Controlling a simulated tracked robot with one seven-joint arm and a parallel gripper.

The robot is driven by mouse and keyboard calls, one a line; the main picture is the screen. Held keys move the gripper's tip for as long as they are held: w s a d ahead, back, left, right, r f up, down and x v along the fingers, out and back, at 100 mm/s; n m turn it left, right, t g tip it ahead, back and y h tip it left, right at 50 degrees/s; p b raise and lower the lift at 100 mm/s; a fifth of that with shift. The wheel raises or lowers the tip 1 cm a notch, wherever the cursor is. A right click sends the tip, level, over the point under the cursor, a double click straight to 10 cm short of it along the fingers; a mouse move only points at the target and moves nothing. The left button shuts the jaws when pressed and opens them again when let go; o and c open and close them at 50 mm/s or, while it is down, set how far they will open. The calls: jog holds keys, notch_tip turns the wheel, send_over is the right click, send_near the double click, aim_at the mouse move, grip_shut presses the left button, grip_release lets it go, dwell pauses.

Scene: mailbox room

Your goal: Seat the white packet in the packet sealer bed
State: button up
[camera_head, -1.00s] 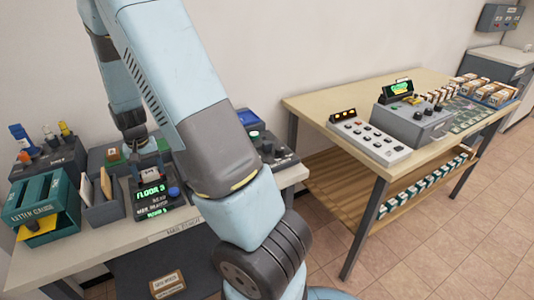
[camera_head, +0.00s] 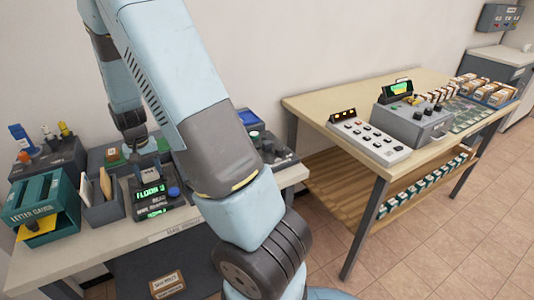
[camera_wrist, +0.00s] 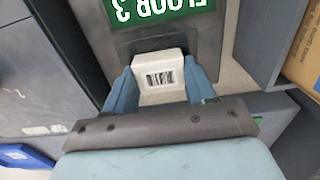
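The white packet (camera_wrist: 160,80), with a barcode label on its face, sits between the two blue fingers of my gripper (camera_wrist: 160,88) in the wrist view. The fingers touch its sides, and its far edge is at a dark recess in a grey device (camera_wrist: 220,62) below a green "FLOOR 3" display (camera_wrist: 160,10). I cannot tell whether the packet rests on the device or is held just above it. I cannot tell which device is the packet sealer.
A teal letter gauge (camera_head: 42,205) and a grey holder with envelopes (camera_head: 103,208) stand left of the lit device. A blue knob (camera_head: 174,192) is on its right. A second table (camera_head: 335,103) at right carries a grey control box (camera_head: 410,122) and a button panel (camera_head: 370,138).

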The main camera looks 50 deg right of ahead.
jog(key=c, duration=0.6)
jog(key=shift+r, duration=2.25)
jog(key=shift+s, duration=0.1)
